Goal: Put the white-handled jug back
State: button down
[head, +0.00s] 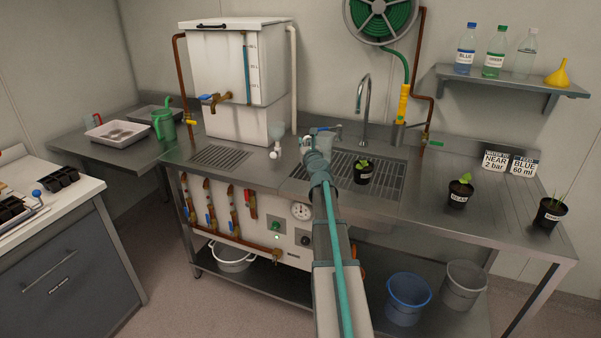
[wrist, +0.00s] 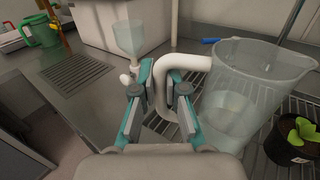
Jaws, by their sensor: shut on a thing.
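The white-handled jug (wrist: 245,90) is clear and stands roughly upright at the right of the wrist view. Its white handle (wrist: 185,62) passes between the fingers of my gripper (wrist: 162,100), which is shut on it. In the head view my gripper (head: 312,146) is at the left end of the sink grid, and my arm hides most of the jug. The jug is over the grid (head: 383,178); I cannot tell whether it touches it. I cannot tell clearly whether it holds liquid.
A potted seedling (head: 363,172) stands on the grid close to the jug's right. A clear funnel (wrist: 129,38) with a white fitting stands left of my gripper. The tap (head: 363,100) rises behind. Another pot (head: 459,194) stands farther right. The small left drain grate (head: 220,156) is clear.

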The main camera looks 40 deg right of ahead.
jog(key=shift+w+d+f+b, duration=1.2)
jog(key=shift+w+f, duration=0.8)
jog(key=shift+f, duration=0.15)
jog(key=shift+w+d+f+b, duration=1.1)
jog(key=shift+w+d+f, duration=0.15)
jog(key=shift+w+f, duration=0.8)
jog(key=shift+w+d+f+b, duration=1.2)
jog(key=shift+w+f, duration=0.7)
jog(key=shift+f, duration=0.35)
jog(key=shift+f, duration=0.1)
jog(key=shift+f, duration=0.1)
jog(key=c, duration=1.2)
grip_release()
